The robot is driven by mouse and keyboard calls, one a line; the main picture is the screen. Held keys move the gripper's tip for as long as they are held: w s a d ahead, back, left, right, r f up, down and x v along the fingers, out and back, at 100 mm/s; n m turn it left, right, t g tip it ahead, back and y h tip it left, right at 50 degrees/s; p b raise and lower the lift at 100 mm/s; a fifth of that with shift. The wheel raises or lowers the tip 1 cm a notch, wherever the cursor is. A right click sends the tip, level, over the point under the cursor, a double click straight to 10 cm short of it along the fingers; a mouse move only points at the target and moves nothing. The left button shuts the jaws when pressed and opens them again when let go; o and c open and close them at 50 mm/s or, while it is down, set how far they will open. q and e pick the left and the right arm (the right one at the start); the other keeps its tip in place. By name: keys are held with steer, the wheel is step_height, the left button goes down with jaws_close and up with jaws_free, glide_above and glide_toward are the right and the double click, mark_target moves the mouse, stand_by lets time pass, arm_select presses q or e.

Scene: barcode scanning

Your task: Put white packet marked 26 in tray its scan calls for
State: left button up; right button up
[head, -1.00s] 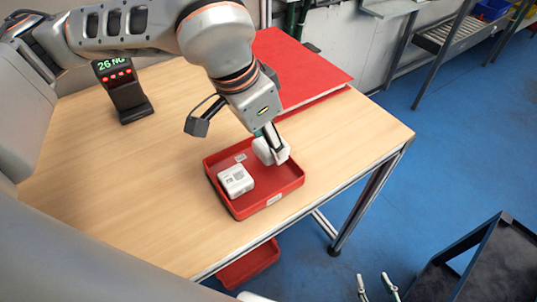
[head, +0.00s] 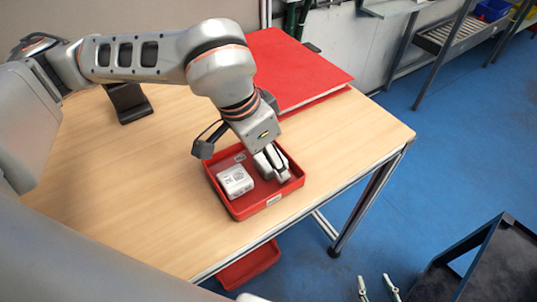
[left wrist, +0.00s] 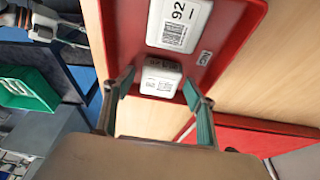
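A red tray (head: 240,212) stands near the table's front edge. One white packet (head: 235,181) lies in it; in the left wrist view its large print (left wrist: 180,12) reads as 92, which is 26 upside down. A second white packet (left wrist: 160,78) lies in the same tray, its label too small to read. My left gripper (head: 272,163) reaches down into the tray. Its fingers (left wrist: 158,84) stand apart on either side of the second packet, with a gap on at least one side. My right gripper (head: 377,288) is open and empty at the bottom edge, off the table.
A red panel (head: 297,72) lies at the back of the table. A black stand (head: 128,103) is behind my left arm, its display hidden. Another red tray (head: 249,266) sits below the table edge. A dark cart (head: 497,262) is at lower right. The table's left part is clear.

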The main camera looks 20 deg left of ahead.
arm_select(q)
steer(key=shift+r, duration=0.6)
steer(key=v, duration=1.1)
steer(key=shift+s+a+p, duration=0.15)
steer(key=shift+p, duration=0.2)
steer(key=shift+r, duration=0.1)
